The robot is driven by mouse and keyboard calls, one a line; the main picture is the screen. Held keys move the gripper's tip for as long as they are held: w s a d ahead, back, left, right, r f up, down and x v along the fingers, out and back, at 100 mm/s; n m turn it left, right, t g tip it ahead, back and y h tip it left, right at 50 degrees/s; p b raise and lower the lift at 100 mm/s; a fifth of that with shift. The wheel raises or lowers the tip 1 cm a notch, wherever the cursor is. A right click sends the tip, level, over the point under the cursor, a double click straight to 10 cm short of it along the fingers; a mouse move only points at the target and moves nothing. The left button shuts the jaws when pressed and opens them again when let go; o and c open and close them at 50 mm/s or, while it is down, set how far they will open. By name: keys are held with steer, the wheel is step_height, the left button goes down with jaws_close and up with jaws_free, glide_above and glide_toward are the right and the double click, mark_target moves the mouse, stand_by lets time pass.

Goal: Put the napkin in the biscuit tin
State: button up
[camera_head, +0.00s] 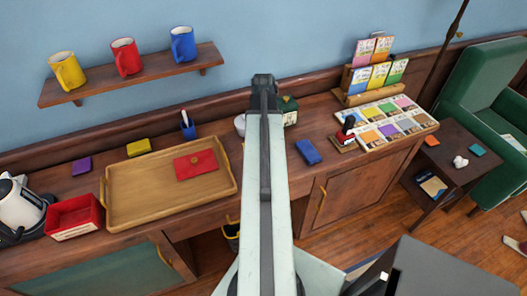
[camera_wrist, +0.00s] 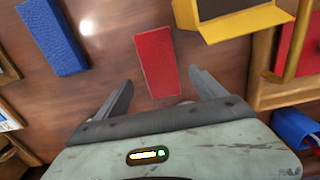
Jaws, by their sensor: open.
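My gripper (camera_wrist: 161,78) is open and empty, with a finger on each side of a small red rectangular piece (camera_wrist: 154,60) on the wood top. This may be the napkin; it looks flat, and its far end lies beyond the fingertips. In the head view my arm hides it, and my gripper (camera_head: 263,82) shows only from behind. I cannot say surely which container is the biscuit tin. An open red box (camera_head: 75,216) stands at the far left, and a yellow-rimmed box (camera_wrist: 238,22) with a dark inside shows at the top of the wrist view.
A wooden tray (camera_head: 128,214) holding a red envelope (camera_head: 196,165) lies left of my arm. Cards (camera_head: 395,125) fill the right end. A green container (camera_head: 289,112) is partly hidden.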

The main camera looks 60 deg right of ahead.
step_height(320, 180, down, 3)
steer(key=shift+w+f+b, duration=0.1)
steer(key=shift+f+b, duration=0.1)
steer(key=shift+b, duration=0.8)
steer(key=shift+r, duration=0.2)
steer(key=c, duration=1.6)
steer(key=shift+o, duration=0.2)
step_height(320, 180, up, 18)
steer(key=p, duration=1.8)
